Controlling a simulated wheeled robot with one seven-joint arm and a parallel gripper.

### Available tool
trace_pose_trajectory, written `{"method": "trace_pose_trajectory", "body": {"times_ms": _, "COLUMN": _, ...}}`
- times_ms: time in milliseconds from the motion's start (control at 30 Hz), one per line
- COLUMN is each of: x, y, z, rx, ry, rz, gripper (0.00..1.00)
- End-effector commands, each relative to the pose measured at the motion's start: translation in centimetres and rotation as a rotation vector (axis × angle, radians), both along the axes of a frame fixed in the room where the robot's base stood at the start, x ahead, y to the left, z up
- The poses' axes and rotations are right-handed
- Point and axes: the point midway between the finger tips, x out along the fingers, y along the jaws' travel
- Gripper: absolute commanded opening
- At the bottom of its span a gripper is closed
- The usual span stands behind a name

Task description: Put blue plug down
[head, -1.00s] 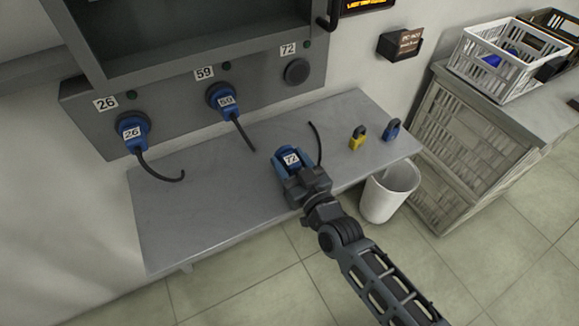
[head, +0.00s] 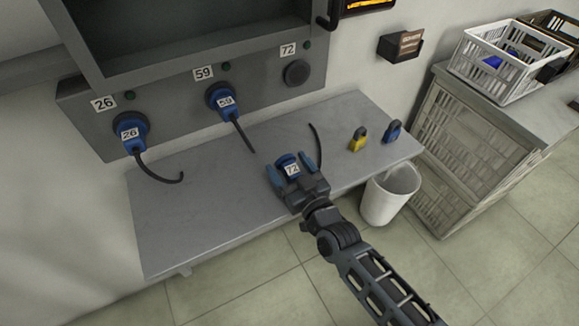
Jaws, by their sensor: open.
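The blue plug labelled 72 (head: 289,164) is on the grey shelf (head: 205,218) near its front edge, with its black cable (head: 317,145) curving up behind it. My gripper (head: 289,169) is open around the plug, with one blue-tipped finger on each side. A gap shows between the plug and the left finger. The plug's underside and lower end are hidden by my gripper. The socket labelled 72 (head: 296,73) on the panel is empty.
Blue plugs 26 (head: 131,135) and 59 (head: 224,102) sit in their panel sockets, cables hanging. A yellow padlock (head: 357,139) and a blue padlock (head: 392,131) stand on the shelf's right end. A white bin (head: 388,196) stands below. The shelf's left part is clear.

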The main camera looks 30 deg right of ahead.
Motion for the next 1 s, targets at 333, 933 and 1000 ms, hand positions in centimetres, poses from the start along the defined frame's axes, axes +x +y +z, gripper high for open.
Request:
{"method": "trace_pose_trajectory", "body": {"times_ms": 333, "x": -1.8, "y": -0.1, "z": 0.3, "rx": 0.000, "ry": 0.002, "rz": -0.001, "gripper": 0.81}}
{"method": "trace_pose_trajectory", "body": {"times_ms": 933, "x": -11.6, "y": 0.0, "z": 0.2, "rx": 0.001, "ry": 0.000, "rz": 0.000, "gripper": 0.81}}
{"method": "trace_pose_trajectory", "body": {"times_ms": 1000, "x": -11.9, "y": 0.0, "z": 0.3, "rx": 0.001, "ry": 0.000, "rz": 0.000, "gripper": 0.81}}
